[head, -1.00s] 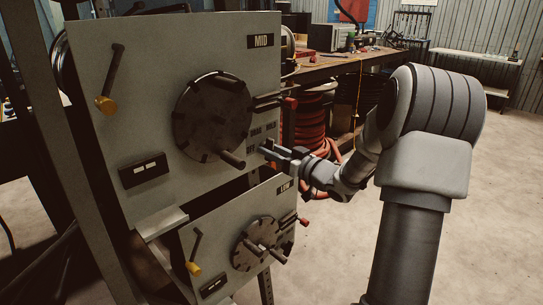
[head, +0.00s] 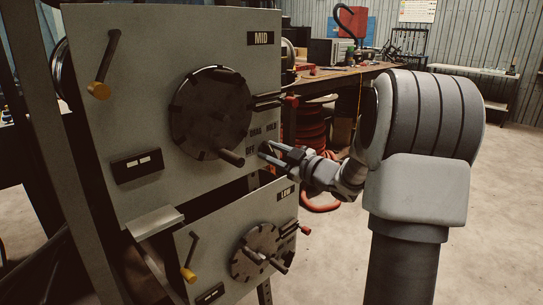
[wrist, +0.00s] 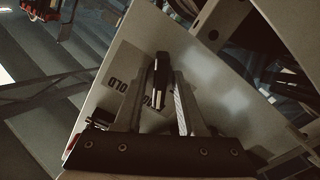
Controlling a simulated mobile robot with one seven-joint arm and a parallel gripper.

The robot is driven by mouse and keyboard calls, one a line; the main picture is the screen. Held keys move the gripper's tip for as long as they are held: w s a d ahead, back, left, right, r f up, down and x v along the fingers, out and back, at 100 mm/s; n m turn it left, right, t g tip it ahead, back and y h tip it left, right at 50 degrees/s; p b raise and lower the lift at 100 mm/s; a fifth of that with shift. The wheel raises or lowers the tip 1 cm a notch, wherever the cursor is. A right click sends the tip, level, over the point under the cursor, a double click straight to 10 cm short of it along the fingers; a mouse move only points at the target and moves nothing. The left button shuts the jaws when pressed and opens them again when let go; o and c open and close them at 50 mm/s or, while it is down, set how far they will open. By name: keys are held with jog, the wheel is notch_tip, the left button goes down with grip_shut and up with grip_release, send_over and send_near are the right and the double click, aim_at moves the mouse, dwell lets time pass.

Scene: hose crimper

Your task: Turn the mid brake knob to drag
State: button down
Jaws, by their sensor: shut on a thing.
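The mid panel (head: 205,45), marked MID, carries a large dark wheel (head: 210,105) with a handle. The mid brake knob (head: 264,147) is a small dark knob at the panel's lower right, mostly covered by the fingers in the head view. OFF, DRAG and HOLD labels (head: 262,131) stand around it. My gripper (head: 270,151) reaches it from the right and is shut on it. In the wrist view, the knob (wrist: 161,78) is dark with a white line and sits between my fingers (wrist: 160,104). I cannot tell exactly which label it points to.
The low panel (head: 215,235), with its own wheel (head: 262,250) and yellow-tipped lever (head: 190,258), sits below. A red-tipped lever (head: 283,100) is just above the gripper. A workbench (head: 340,75) and red hose coils (head: 313,130) are behind. Open floor lies right.

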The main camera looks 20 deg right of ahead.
dwell(0.4)
jog(key=c, duration=0.8)
grip_release()
jog(key=p+v, duration=0.3)
jog(key=v, duration=1.4)
jog(key=shift+s+d, duration=0.1)
jog(key=shift+s, duration=0.15)
jog(key=shift+r, duration=0.1)
